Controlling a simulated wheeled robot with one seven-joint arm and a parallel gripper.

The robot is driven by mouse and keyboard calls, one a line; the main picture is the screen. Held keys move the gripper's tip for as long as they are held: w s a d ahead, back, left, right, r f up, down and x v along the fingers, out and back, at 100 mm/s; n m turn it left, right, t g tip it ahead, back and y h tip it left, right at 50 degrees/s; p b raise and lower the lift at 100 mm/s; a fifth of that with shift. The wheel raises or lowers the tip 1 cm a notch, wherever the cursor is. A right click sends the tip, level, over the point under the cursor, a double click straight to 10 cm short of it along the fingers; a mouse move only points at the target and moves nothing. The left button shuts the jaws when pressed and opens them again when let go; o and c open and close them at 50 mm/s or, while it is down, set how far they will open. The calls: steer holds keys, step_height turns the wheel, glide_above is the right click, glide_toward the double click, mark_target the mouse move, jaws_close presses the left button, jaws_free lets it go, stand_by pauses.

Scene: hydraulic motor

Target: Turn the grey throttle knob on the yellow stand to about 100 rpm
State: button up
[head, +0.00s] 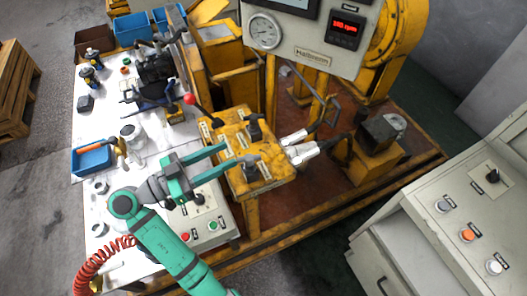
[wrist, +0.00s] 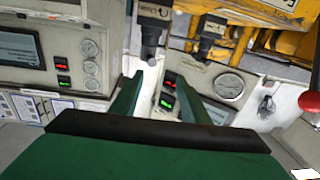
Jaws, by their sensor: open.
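The yellow stand (head: 262,184) is in the middle of the head view. A grey knob (head: 250,165) sits on its top, and a darker knob (head: 254,129) sits farther back. My gripper (head: 231,154) is open and empty, reaching from the left over the stand. Its fingertips are just left of the grey knob; I cannot tell whether they touch it. In the wrist view my gripper (wrist: 163,76) also shows open, with two dark knob-like parts beyond the fingertips. Which of these is the throttle knob is unclear there.
A panel with a round gauge (head: 264,31) and a red rpm display (head: 346,27) hangs above; its digits are too small to read surely. A red-balled lever (head: 190,99) rises left of the stand. White-sleeved connectors (head: 300,147) lie at its right. A grey cabinet (head: 455,215) stands lower right.

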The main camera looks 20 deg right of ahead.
mark_target(254, 157)
steer(key=shift+s+d+f+m+g, duration=0.3)
steer(key=shift+s+f+m, duration=0.05)
steer(key=shift+s+f, duration=0.2)
steer(key=shift+s+d+f+m+g, duration=0.3)
steer(key=shift+s+f+m, duration=0.1)
steer(key=shift+s, duration=0.15)
steer(key=d, duration=1)
steer(key=shift+w+d, duration=0.1)
steer(key=shift+w, duration=0.2)
steer(key=shift+c, duration=0.4)
